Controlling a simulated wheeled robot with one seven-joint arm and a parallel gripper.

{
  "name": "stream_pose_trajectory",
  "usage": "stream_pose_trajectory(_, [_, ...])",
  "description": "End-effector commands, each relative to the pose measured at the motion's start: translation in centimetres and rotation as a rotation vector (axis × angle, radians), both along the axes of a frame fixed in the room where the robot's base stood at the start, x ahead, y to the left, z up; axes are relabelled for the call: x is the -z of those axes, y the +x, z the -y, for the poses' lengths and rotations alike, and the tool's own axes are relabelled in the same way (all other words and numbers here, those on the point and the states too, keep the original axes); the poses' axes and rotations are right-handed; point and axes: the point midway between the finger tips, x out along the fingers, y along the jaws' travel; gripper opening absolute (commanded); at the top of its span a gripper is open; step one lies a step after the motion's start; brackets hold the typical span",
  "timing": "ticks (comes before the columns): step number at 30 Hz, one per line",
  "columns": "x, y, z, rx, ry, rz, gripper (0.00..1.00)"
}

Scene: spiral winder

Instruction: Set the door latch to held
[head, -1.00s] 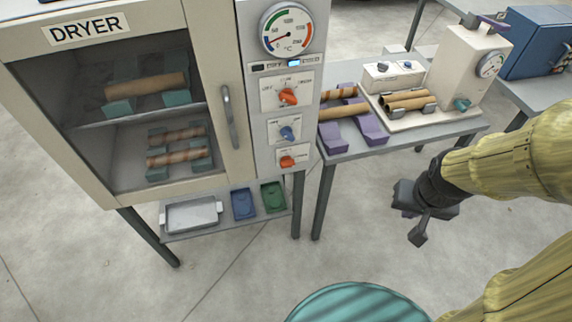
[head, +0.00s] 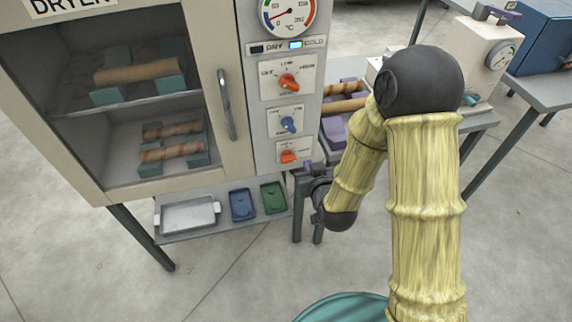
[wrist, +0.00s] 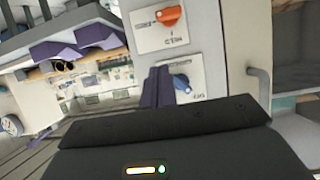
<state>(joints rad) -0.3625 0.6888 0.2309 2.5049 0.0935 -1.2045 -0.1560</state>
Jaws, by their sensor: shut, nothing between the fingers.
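The lowest orange knob (head: 288,156) on the dryer's control panel has a white plate. In the wrist view the orange knob (wrist: 171,16) appears upside down, with a label that seems to read HELD on its plate. Its handle lies roughly sideways. My gripper (head: 308,167) is shut and empty, just right of and slightly below this knob in the head view, apart from it as far as I can tell. In the wrist view my closed purple-grey fingers (wrist: 157,86) show in front of the panel, beside the blue knob (wrist: 181,83).
Above are a blue knob (head: 289,124), another orange knob (head: 289,83) and a gauge (head: 288,14). The glazed dryer door has a vertical handle (head: 226,104) left of the panel. A side table (head: 478,122) stands at right, partly behind my arm. Trays (head: 243,205) sit on the lower shelf.

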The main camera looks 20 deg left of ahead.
Motion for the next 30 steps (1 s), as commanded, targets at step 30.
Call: stream_pose_trajectory(30, [2.1,2.0,-5.6,-0.039,0.088,0.148,0.00])
